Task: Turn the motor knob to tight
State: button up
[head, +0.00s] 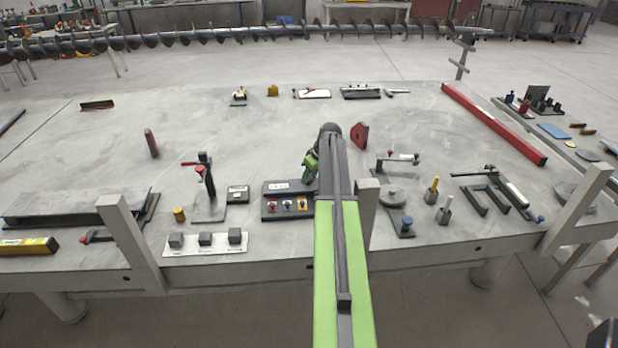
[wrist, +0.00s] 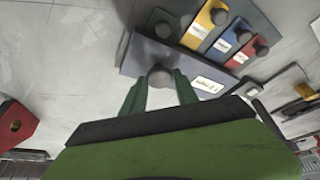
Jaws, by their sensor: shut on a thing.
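A dark control panel (head: 275,212) lies near the table's front edge in the head view, partly hidden by my arm. In the wrist view the panel (wrist: 137,60) carries a round grey knob (wrist: 160,76) beside a white label (wrist: 209,85). My gripper (wrist: 160,80) is shut on this knob, with one green finger on each side. Smaller knobs sit on green (wrist: 159,24), yellow (wrist: 203,24), blue (wrist: 229,40) and red (wrist: 246,54) plates. I cannot read the labels or the knob's setting. In the head view the fingertips are hidden.
A red block with a hole (head: 359,135) stands right of my arm. A small grey box (head: 238,194) and a clamp stand (head: 206,190) are left of the panel. A white strip with grey cubes (head: 205,243) lies at the front edge. The table's middle left is mostly clear.

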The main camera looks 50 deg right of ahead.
grip_shut()
jog(key=shift+a, duration=0.15)
